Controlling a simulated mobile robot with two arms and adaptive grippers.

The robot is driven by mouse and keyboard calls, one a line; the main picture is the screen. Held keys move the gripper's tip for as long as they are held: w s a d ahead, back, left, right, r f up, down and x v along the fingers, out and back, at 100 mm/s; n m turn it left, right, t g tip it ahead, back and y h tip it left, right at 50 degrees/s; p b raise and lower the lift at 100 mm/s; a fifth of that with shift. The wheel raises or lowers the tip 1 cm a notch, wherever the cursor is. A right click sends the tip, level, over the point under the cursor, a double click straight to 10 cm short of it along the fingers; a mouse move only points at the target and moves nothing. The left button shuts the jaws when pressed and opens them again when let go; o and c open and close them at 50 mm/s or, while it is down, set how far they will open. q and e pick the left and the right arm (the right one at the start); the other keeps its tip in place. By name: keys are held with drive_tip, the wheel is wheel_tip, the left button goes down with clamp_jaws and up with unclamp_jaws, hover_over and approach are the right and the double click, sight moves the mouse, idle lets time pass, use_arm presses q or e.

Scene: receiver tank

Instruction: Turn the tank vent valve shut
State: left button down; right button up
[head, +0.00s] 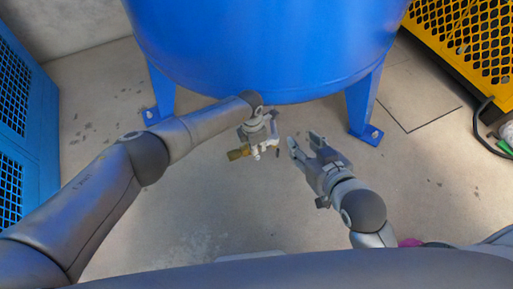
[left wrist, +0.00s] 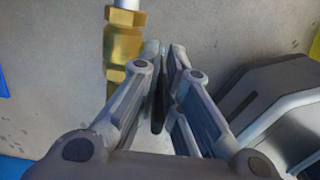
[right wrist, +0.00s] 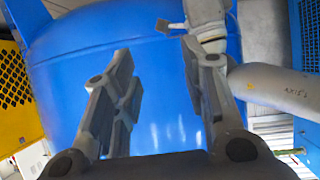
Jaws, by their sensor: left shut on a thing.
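The tank vent valve shows as a brass fitting (head: 238,154) below the front of the blue tank (head: 265,45) in the head view. In the left wrist view the brass body (left wrist: 123,45) stands upright, just left of the fingers. My left gripper (head: 268,148) is beside the valve. Its fingers (left wrist: 165,60) are nearly together, shut on a thin dark piece that looks like the valve handle; the fingers hide most of it. My right gripper (head: 305,146) is open and empty, a little right of the valve. The right wrist view shows its fingers (right wrist: 160,85) spread before the tank.
The tank stands on blue legs (head: 362,105) with foot plates on the concrete floor. A blue mesh cabinet (head: 22,120) is at left. A yellow mesh guard (head: 470,40) and a dark cable (head: 478,115) are at right. The floor between the legs is mostly clear.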

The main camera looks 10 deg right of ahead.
use_arm(q)
drive_tip(key=shift+w+d+y+b, duration=0.2)
drive_tip(key=shift+d+y+b, duration=0.35)
drive_tip(key=shift+b, duration=0.4)
use_arm(e)
drive_tip(key=w+a+r+t+y, duration=0.1)
drive_tip(key=w+r+t+y, duration=0.1)
drive_tip(key=r+t, duration=0.4)
drive_tip(key=shift+w+a+r+t, duration=0.4)
drive_tip(key=shift+w+r, duration=0.35)
drive_tip(key=shift+r, duration=1.8)
use_arm(q)
drive_tip(key=c, duration=1.9)
unclamp_jaws()
use_arm(e)
drive_tip(key=shift+d, duration=0.15)
use_arm(q)
wheel_tip(320, 180, up, 12)
drive_tip(key=shift+d+f, duration=0.1)
